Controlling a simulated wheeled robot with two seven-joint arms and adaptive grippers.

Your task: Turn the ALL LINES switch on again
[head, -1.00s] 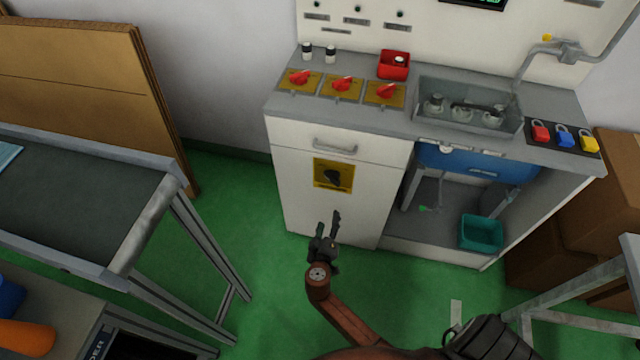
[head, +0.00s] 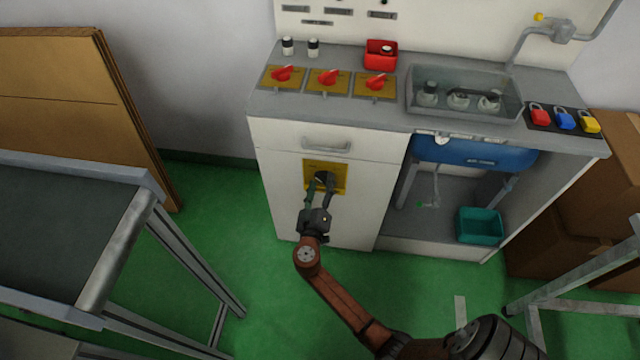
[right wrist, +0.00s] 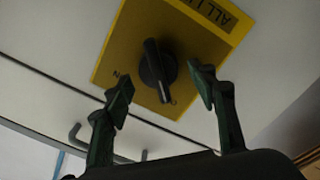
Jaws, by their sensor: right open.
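The ALL LINES switch is a black rotary knob (right wrist: 158,70) on a yellow plate (right wrist: 128,45) on the white cabinet front. In the head view the yellow plate (head: 340,168) is below the drawer handle, and the knob (head: 322,180) is partly covered by my fingers. My right gripper (head: 320,192) is open in front of the knob. In the right wrist view its two green fingers (right wrist: 162,86) stand on either side of the knob, with gaps visible; contact does not show. Part of the plate's lettering is cut off. My left gripper is not in view.
The counter (head: 385,112) carries three red switches on yellow plates, a red box (head: 381,54), a clear-covered tray (head: 462,98) and coloured padlocks (head: 564,119). A drawer handle (head: 326,147) sticks out above the plate. A conveyor table (head: 75,240) stands at the left.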

